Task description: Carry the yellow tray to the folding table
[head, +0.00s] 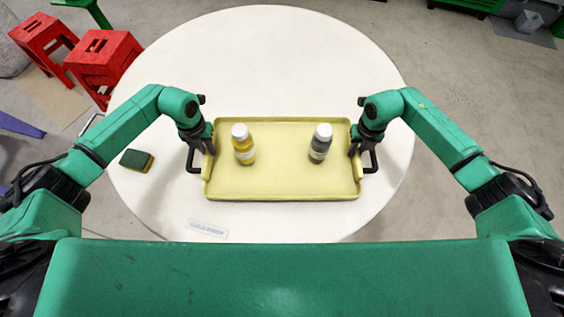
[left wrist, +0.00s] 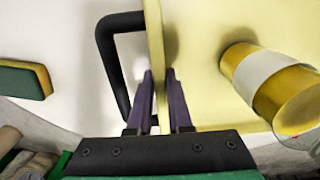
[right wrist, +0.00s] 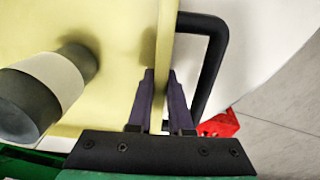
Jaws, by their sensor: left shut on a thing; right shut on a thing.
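The yellow tray (head: 282,188) is on or just above the round white table; I cannot tell which. It has a black handle at each end. A yellow bottle with a white cap (head: 244,146) stands on its left part and a dark grey bottle with a white cap (head: 320,143) on its right part. My left gripper (head: 207,146) is shut on the tray's left wall, and its purple fingers (left wrist: 160,95) straddle the wall beside the handle. My right gripper (head: 356,147) is shut on the right wall, with its fingers (right wrist: 160,92) on both sides of it.
The round white table (head: 270,60) is under the tray. A green and yellow sponge (head: 136,160) lies left of the tray, and a white label (head: 207,229) lies near the front edge. Red stools (head: 103,62) stand at the back left.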

